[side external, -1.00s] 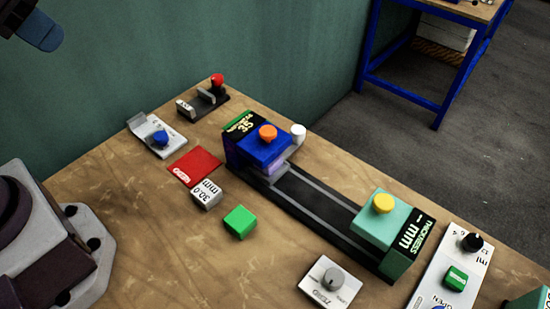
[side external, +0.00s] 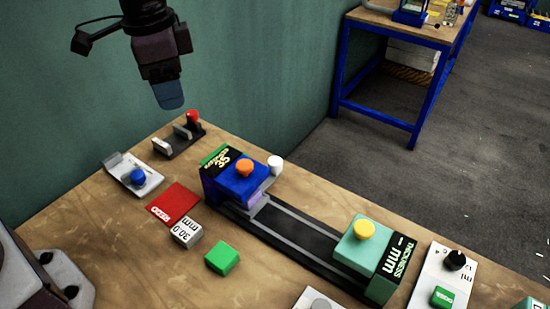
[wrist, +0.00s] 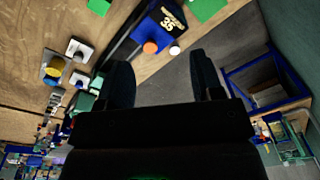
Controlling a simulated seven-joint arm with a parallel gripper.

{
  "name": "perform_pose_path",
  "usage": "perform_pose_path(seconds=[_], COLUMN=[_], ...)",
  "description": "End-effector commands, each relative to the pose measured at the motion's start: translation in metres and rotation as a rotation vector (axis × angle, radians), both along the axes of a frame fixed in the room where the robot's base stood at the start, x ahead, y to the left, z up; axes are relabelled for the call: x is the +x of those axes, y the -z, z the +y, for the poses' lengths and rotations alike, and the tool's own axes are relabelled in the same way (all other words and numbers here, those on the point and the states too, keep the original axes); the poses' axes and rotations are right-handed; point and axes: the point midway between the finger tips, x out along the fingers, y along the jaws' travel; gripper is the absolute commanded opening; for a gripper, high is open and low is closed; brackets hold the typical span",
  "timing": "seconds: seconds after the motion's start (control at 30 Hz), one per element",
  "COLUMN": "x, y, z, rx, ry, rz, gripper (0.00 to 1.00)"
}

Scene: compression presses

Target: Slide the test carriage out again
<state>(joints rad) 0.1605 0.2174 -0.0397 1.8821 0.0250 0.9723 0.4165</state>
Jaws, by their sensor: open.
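The test rig is a dark rail (side external: 310,241) on the wooden bench. A blue block with an orange knob (side external: 244,167) sits at its far-left end, with a black readout showing 35. A small pale purple piece (side external: 257,201) shows below the blue block. A teal block with a yellow knob (side external: 365,229) sits at the right end beside a "THICKNESS mm" label. I cannot tell which part is the test carriage. My gripper (side external: 169,95) hangs well above the bench, behind and left of the rig. In the wrist view my gripper (wrist: 163,80) is open and empty.
A white knob (side external: 275,163) stands by the blue block. A red card (side external: 175,202), a "30.0 mm" block (side external: 187,231), a green block (side external: 222,258), a blue-button panel (side external: 134,176) and a red-knobbed fixture (side external: 184,134) lie left of the rail. The rail's middle is clear.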

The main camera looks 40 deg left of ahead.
Motion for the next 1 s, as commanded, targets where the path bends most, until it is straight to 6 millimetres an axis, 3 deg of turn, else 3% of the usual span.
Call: perform_pose_path(seconds=[0.1,0.27,0.4,0.5,0.6,0.7,0.87,1.0], x=[0.039,0.085,0.122,0.142,0.157,0.158,0.156,0.156], y=[0.033,0.082,0.122,0.126,0.108,0.104,0.108,0.123], z=[-0.023,-0.053,-0.077,-0.085,-0.088,-0.087,-0.086,-0.086], rx=[0.016,0.023,0.019,0.028,0.056,0.062,0.062,0.06], ry=[0.239,0.622,1.03,1.293,1.496,1.635,1.726,1.73], rz=[0.057,0.111,0.123,0.093,0.046,0.048,0.053,0.055], gripper=[0.6,0.6,0.6,0.6,0.6,0.6,0.6,0.6])
